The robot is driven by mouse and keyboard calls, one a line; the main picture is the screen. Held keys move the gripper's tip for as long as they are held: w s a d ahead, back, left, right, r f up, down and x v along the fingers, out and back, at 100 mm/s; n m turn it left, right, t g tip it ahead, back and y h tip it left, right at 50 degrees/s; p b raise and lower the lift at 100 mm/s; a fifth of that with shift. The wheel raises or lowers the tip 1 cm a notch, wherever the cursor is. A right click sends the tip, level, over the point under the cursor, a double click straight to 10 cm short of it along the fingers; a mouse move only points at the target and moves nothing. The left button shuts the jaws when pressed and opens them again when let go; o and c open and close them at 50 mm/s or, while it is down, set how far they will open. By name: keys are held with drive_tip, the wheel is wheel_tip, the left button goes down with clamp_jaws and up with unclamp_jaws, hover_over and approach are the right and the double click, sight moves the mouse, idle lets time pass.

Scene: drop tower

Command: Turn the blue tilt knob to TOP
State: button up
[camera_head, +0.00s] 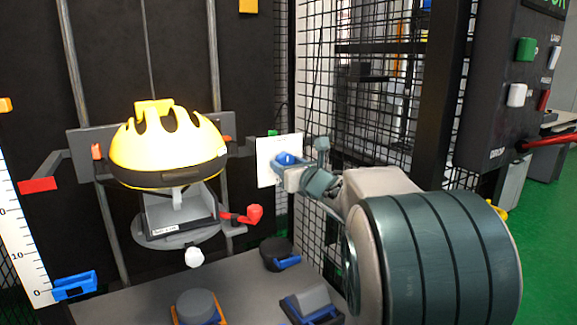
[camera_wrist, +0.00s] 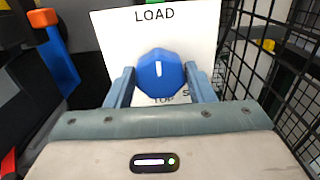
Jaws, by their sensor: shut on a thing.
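The blue tilt knob (camera_wrist: 161,76) is a faceted dial on a white plate (camera_wrist: 115,40). The plate reads LOAD above the knob, with TOP and the start of another word partly hidden below it. The knob's short white line is near vertical, on its upper middle. My gripper (camera_wrist: 161,84) has one finger on each side of the knob and is shut on it. In the head view, the knob (camera_head: 287,158) and plate (camera_head: 265,162) are partly covered by my gripper (camera_head: 292,170).
A yellow helmet (camera_head: 168,150) sits on the carriage left of the plate, with a red lever (camera_head: 243,215) below it. Black wire mesh (camera_wrist: 245,50) stands close on the right. A grey table (camera_head: 130,300) with several small fixtures lies below.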

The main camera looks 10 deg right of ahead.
drive_tip(key=shift+m, duration=0.3)
drive_tip(key=m+p, duration=0.8)
drive_tip(key=m, duration=2.3)
drive_tip(key=shift+p, duration=0.35)
drive_tip(key=shift+m+p, duration=0.95)
drive_tip(key=shift+m, duration=1.15)
